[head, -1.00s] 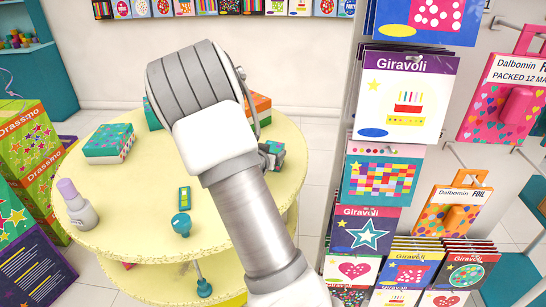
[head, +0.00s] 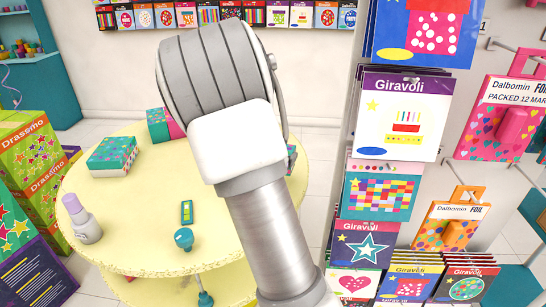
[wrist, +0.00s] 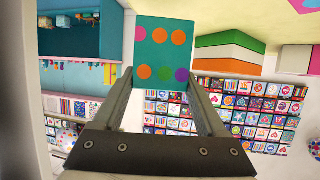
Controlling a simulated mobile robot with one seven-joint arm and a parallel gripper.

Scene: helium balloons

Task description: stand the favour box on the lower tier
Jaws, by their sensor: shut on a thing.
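The round pale yellow table has an upper top (head: 140,215) and a lower tier (head: 165,289), mostly hidden beneath the top. In the wrist view a yellow surface (wrist: 270,8) shows at the upper right, apart from the held box.
A teal dotted box (head: 112,155), a lilac-capped bottle (head: 83,219), a small green item (head: 187,211) and a teal knob (head: 183,238) are on the top. A card rack (head: 400,120) stands close right. Patterned boxes (head: 30,165) stand left. An orange, white and green box (wrist: 228,52) shows in the wrist view.

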